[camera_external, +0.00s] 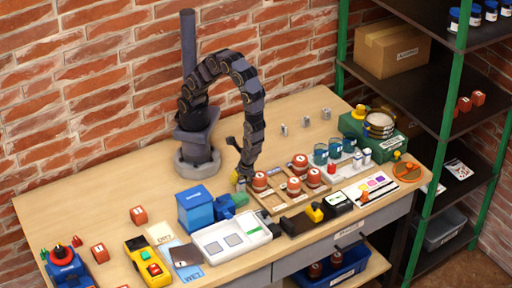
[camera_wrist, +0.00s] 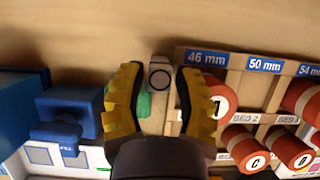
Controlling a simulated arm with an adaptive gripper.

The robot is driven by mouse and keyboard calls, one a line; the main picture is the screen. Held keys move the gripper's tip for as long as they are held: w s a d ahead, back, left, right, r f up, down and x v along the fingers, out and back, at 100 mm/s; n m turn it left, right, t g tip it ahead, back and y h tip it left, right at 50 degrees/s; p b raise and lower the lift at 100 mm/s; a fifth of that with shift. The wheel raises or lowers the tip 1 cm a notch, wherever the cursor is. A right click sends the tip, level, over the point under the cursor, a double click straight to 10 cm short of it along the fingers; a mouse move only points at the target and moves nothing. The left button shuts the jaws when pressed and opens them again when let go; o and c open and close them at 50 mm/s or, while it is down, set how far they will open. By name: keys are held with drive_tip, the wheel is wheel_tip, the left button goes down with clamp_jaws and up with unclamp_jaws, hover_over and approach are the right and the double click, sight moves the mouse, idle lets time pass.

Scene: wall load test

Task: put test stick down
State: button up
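My gripper (camera_external: 241,180) is low over the table at the left end of the wooden rack (camera_external: 262,198). In the wrist view its two yellow ridged fingers (camera_wrist: 160,100) are spread apart. The lower end of the pale piece is hidden by the gripper.
Red-brown cylinders (camera_external: 300,161) sit in the rack, close to the right finger. A blue box (camera_external: 196,208) and a white compartment tray (camera_external: 205,246) are left and in front. Several small grey pieces (camera_external: 306,121) stand farther back. The table behind the rack is mostly clear.

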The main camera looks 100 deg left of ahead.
drive_tip(key=shift+f, duration=0.25)
clamp_jaws()
